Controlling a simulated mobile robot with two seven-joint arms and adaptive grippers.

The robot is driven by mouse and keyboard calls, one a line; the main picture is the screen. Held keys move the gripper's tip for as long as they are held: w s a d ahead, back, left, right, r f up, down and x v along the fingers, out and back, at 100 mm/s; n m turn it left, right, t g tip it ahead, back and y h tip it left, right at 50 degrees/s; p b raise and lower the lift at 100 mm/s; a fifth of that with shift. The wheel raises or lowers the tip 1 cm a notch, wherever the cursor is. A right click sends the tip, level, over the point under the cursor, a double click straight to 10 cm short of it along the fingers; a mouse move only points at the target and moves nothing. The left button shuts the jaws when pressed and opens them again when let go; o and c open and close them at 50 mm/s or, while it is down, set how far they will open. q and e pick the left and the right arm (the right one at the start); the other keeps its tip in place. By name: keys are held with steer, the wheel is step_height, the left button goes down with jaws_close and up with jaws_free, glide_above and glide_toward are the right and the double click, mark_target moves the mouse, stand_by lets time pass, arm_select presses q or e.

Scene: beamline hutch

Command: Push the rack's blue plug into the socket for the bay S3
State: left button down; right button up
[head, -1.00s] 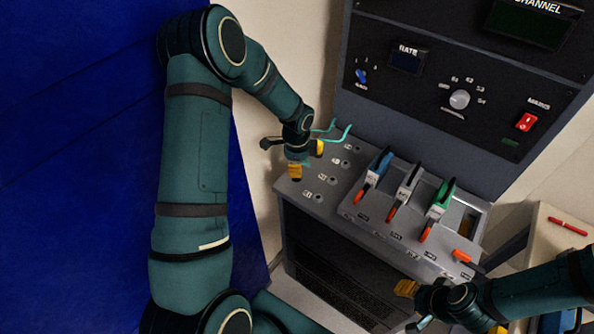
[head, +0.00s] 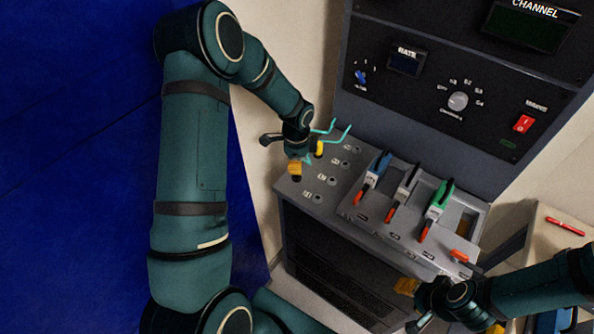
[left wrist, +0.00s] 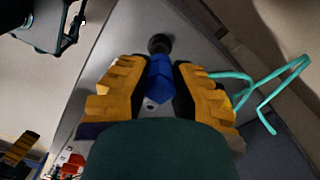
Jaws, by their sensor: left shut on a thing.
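My left gripper (head: 308,157) is over the left part of the grey sloping panel (head: 292,187), beside its column of sockets. It is shut on the blue plug (left wrist: 160,78), which shows between the yellow fingers in the left wrist view. A dark round socket (left wrist: 159,44) is just past the plug's far end; I cannot tell whether they touch. In the head view the gripper hides the plug, and the socket labels are too small to read surely. My right gripper (head: 450,306) has its yellow fingers wide apart at the lower right, in front of the panel.
A thin turquoise loop (head: 340,131) is by the left gripper. An upright control panel (head: 430,92) rises behind. A side table (head: 545,238) holds a red pen-like thing.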

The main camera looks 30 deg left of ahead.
arm_select(q)
steer(key=shift+r+p, duration=1.45)
steer(key=shift+r, duration=1)
arm_select(e)
step_height(320, 180, up, 3)
steer(key=shift+r, duration=0.1)
